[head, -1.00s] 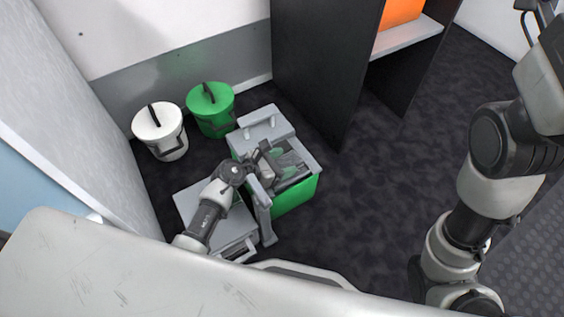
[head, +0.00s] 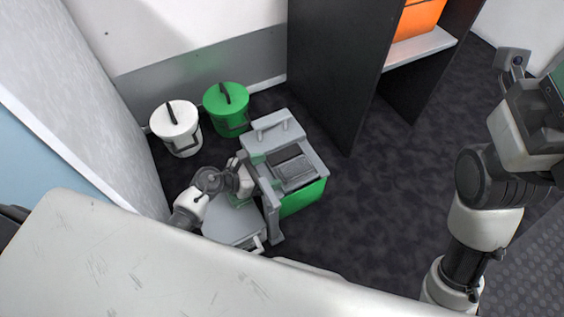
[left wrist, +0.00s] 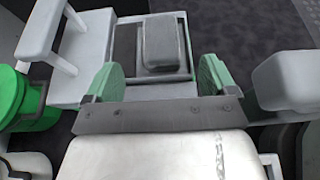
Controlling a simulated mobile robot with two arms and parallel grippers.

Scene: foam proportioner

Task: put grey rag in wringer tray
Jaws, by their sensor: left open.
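The grey rag (head: 293,168) shows as a folded dark grey pad at the grey wringer tray (head: 305,183), on top of the green-sided cart. In the left wrist view the rag (left wrist: 163,43) lies over the right part of the tray's dark recess, flat and apart from my fingers. My left gripper (left wrist: 157,78) is open and empty, its green fingertips well separated, with the rag beyond them. In the head view the left gripper (head: 240,197) is left of the tray, partly hidden by its own wrist. My right arm stands at the right; its jaws are unclear.
A white lidded bucket (head: 176,130) and a green lidded bucket (head: 228,108) stand behind the cart. A grey upright handle (head: 270,205) rises beside the tray. A dark shelf unit (head: 335,70) stands behind right. The floor right of the cart is clear.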

